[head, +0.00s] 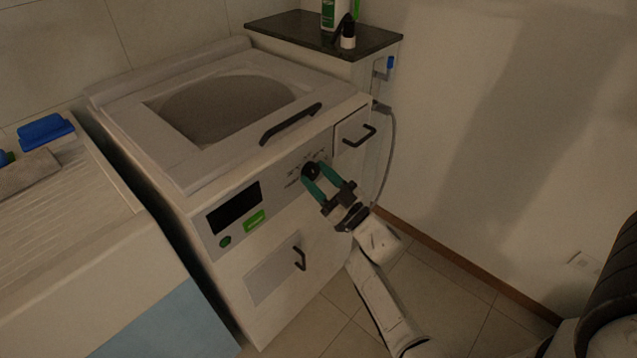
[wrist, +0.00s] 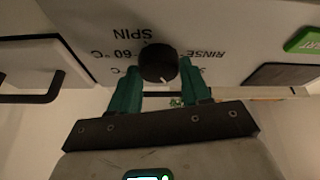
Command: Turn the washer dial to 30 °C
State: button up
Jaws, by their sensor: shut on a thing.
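The washer's black round dial (head: 311,171) is on the front panel of the white washer (head: 190,212). My gripper (head: 314,170) has its green fingers on either side of the dial and is shut on it. In the wrist view the dial (wrist: 158,60) sits between the two fingertips (wrist: 158,68). A small white mark on the dial points down and right there. The printed words SPIN, 60 °C and RINSE around it appear upside down. Other labels are partly hidden by the fingers, and I cannot read a 30 °C label.
A dark display (head: 235,206) and a green button (head: 254,220) are on the panel left of the dial. Black handles stick out on the lid (head: 291,123), the drawer (head: 359,136) and the lower flap (head: 299,258). The tiled floor at right is clear.

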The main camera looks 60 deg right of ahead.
jog(key=n+y, duration=0.2)
jog(key=n, duration=0.1)
jog(key=n+y+b, duration=0.1)
jog(key=n+y, duration=0.1)
jog(key=n, duration=0.2)
jog(key=shift+d, duration=0.15)
jog(key=shift+n, duration=0.4)
jog(key=o, duration=1.1)
jog(key=shift+c, duration=0.2)
jog(key=v, duration=1.1)
jog(key=shift+b, duration=0.3)
jog(key=shift+w+r, duration=0.1)
